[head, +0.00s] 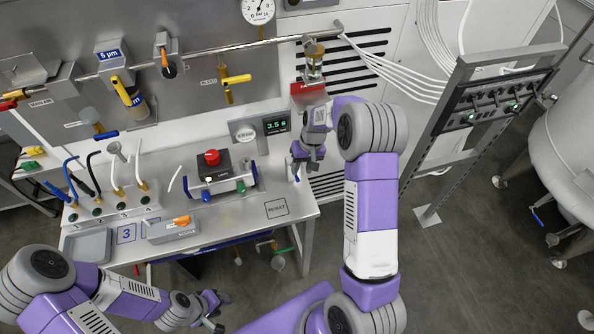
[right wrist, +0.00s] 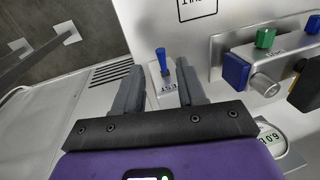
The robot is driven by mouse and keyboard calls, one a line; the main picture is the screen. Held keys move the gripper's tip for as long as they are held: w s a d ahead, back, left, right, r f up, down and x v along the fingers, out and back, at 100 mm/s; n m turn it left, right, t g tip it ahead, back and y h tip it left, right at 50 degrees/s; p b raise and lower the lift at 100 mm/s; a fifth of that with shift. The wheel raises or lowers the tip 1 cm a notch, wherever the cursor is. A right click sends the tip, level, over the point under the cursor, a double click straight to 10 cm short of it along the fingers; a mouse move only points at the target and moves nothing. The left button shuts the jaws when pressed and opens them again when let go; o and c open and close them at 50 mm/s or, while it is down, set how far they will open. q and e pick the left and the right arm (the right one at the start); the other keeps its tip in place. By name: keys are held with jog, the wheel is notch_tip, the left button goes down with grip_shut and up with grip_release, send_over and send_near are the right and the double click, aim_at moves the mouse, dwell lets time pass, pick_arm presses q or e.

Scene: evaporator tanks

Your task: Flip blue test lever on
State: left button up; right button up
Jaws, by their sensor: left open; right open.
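The blue test lever (right wrist: 161,57) stands up from a small pale plate (right wrist: 159,80) marked with a partly hidden label ending in "EST". In the right wrist view it shows between and just beyond the fingertips of my right gripper (right wrist: 160,67), which is open, with gaps on both sides. In the head view my right gripper (head: 306,163) is over the right end of the bench, where it largely hides the lever. My left gripper (head: 215,310) is open and empty in front of the bench, low in the picture.
A grey box with a red button (head: 211,157) and blue and green knobs stands left of my right gripper. The display (head: 276,124) reads 3.5 s. Bare bench (head: 240,215) lies in front.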

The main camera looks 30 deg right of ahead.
aim_at(298, 178)
jog(key=f, duration=0.4)
jog(key=shift+w+a+f, duration=0.15)
jog(key=shift+w+a, duration=0.25)
jog(key=shift+s+f, duration=0.15)
jog(key=shift+f, duration=0.15)
jog(key=shift+c, duration=0.3)
grip_shut()
